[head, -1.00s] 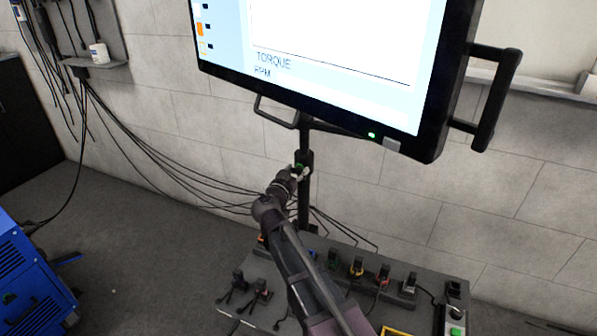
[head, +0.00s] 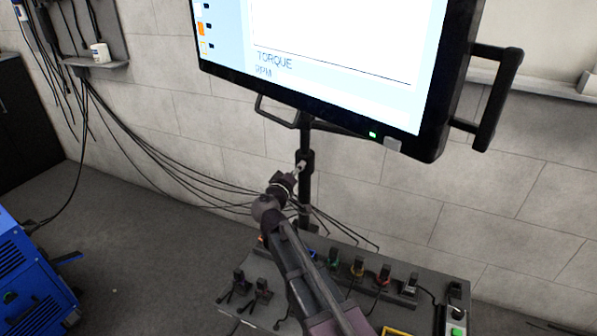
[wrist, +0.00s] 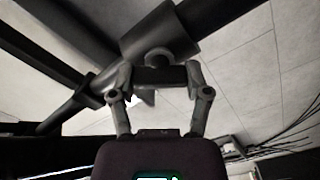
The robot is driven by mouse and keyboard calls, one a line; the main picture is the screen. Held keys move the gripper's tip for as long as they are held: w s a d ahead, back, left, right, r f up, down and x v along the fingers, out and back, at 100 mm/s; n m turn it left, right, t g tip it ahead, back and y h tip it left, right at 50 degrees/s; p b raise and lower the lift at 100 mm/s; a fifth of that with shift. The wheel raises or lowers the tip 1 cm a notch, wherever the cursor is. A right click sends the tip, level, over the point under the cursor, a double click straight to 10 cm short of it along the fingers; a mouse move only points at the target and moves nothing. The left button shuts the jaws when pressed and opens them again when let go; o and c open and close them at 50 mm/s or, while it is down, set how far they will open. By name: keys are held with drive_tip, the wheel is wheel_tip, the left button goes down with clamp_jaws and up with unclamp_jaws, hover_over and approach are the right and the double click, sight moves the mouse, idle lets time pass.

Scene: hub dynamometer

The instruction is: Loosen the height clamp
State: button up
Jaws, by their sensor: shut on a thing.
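The height clamp is a dark collar (head: 307,157) on the black upright post (head: 306,136) under the large screen. In the wrist view the collar (wrist: 160,33) sits around the post, and a round stub joins it to a short dark handle (wrist: 162,77). My gripper (head: 297,170) reaches the clamp from the front left. In the wrist view its two fingers (wrist: 161,80) are shut on the handle, one at each end. The clamp's inner thread and far side are hidden.
The large screen (head: 330,60) hangs above my gripper, with a side handle (head: 492,100) at right. A grey bench panel (head: 262,270) with several plugs and leads lies below. Cables (head: 150,160) run along the wall at left. A blue machine (head: 30,275) stands at lower left.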

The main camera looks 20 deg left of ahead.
drive_tip(key=n, duration=0.5)
drive_tip(key=shift+w+n, duration=0.1)
drive_tip(key=shift+n, duration=0.3)
drive_tip(key=o, duration=1.2)
drive_tip(key=shift+f, duration=0.1)
drive_tip(key=shift+c, duration=0.2)
drive_tip(key=s+a, duration=0.1)
drive_tip(key=s, duration=1.1)
drive_tip(key=shift+s, duration=0.1)
